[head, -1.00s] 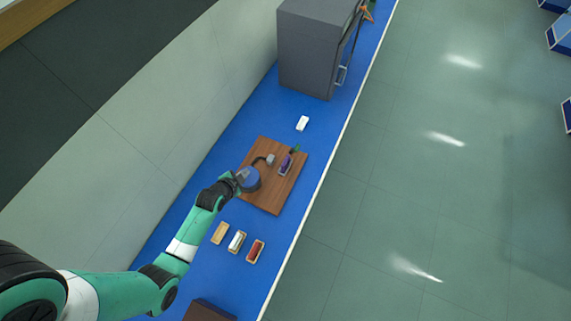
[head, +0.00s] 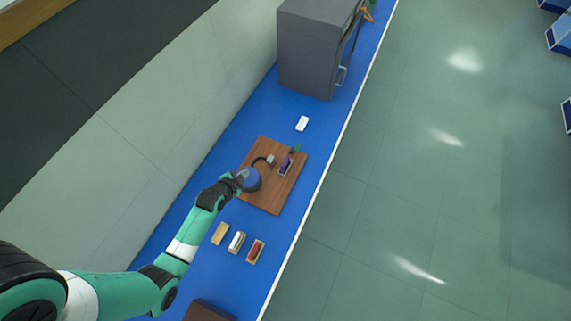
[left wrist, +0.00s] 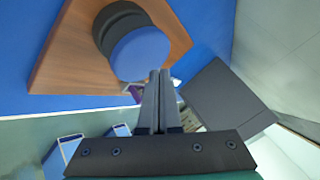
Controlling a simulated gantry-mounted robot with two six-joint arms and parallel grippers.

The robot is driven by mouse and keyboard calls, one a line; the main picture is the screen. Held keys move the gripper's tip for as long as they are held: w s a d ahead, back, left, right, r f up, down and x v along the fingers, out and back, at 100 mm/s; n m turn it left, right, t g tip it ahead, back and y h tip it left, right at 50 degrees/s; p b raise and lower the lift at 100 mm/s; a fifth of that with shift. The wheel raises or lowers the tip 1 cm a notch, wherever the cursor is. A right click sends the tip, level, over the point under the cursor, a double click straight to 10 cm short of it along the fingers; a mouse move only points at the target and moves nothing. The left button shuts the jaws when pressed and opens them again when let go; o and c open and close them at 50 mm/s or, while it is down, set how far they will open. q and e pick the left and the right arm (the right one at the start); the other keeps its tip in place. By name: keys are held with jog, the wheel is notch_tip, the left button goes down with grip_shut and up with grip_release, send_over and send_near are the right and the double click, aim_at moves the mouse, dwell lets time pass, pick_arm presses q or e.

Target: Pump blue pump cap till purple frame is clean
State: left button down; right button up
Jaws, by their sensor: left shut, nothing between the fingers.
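The blue pump cap (head: 253,182) is round and sits at the left part of a wooden board (head: 266,203). It also shows in the left wrist view (left wrist: 140,54), with a dark round body beside it. My left gripper (head: 241,179) is shut and empty, right at the cap. In the left wrist view its fingertips (left wrist: 159,72) overlap the cap's edge; I cannot tell whether they touch it. The purple frame (head: 286,165) lies on the board to the right of the cap, small in the picture; its surface state is unclear. My right gripper is not in view.
Several small things lie around on the blue bench: a white block (head: 302,124) and three little trays (head: 237,242). A grey cabinet (head: 312,45) stands at the far end. A dark brown box (head: 208,311) is at the near end. A wall runs along the left.

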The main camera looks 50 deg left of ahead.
pick_arm(q)
jog(key=shift+f, duration=0.1)
dwell(0.5)
jog(key=shift+f+b, duration=0.3)
jog(key=shift+b, duration=0.05)
jog(key=shift+f+b, duration=0.55)
jog(key=shift+f, duration=0.1)
dwell(0.5)
jog(key=shift+r+p, duration=1.1)
notch_tip(320, 180, up, 6)
jog(key=p, duration=0.6)
